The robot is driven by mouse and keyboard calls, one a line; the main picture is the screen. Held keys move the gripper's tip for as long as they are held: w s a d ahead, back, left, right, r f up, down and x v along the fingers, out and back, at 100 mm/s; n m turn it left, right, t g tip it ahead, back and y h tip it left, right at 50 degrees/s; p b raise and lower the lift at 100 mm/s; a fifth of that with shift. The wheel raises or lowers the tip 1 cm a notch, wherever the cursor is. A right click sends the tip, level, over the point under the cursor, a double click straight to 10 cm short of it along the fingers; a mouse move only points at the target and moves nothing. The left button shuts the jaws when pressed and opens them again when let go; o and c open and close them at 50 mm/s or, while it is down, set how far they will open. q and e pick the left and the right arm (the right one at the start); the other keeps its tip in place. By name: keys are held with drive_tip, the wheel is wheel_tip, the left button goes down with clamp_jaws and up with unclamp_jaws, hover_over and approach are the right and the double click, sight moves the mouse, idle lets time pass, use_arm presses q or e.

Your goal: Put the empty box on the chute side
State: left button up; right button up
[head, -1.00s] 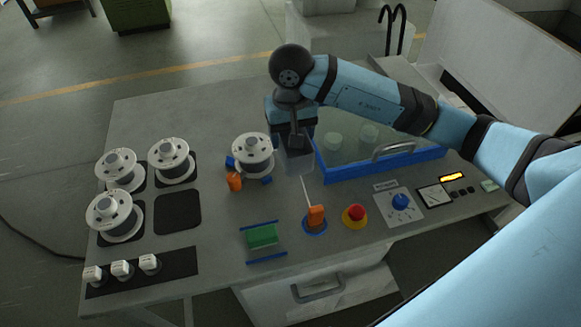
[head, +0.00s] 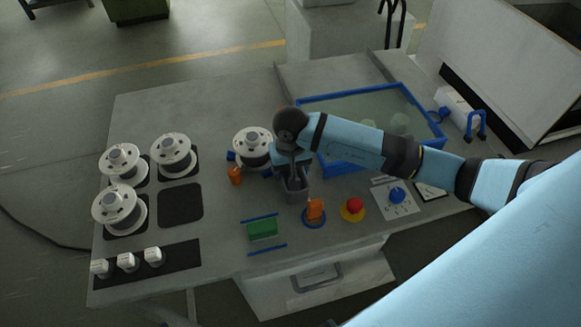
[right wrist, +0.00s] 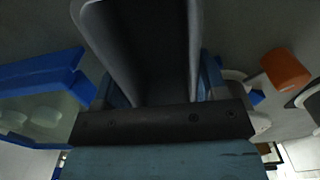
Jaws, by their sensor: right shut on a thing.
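My right gripper (head: 293,170) points down over the middle of the bench and is shut on a small grey open-topped box (head: 295,189). The box is between the spool in the blue holder and the orange lever. In the right wrist view, grey walls of the box (right wrist: 94,35) stand beyond the dark gripper body, with a dark hollow between them. I cannot tell whether its base touches the bench. My left gripper is not in view. I cannot clearly make out which part is the chute.
A blue-framed tank (head: 432,125) lies behind my right arm. White spools (head: 118,160) stand at the left, near a bare dark pad (head: 181,204). The back left bench is clear.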

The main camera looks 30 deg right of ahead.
drive_tip(key=shift+f, duration=0.1)
drive_tip(key=o, duration=0.5)
drive_tip(key=shift+f, duration=0.1)
drive_tip(key=o, duration=0.5)
drive_tip(key=shift+r, duration=0.2)
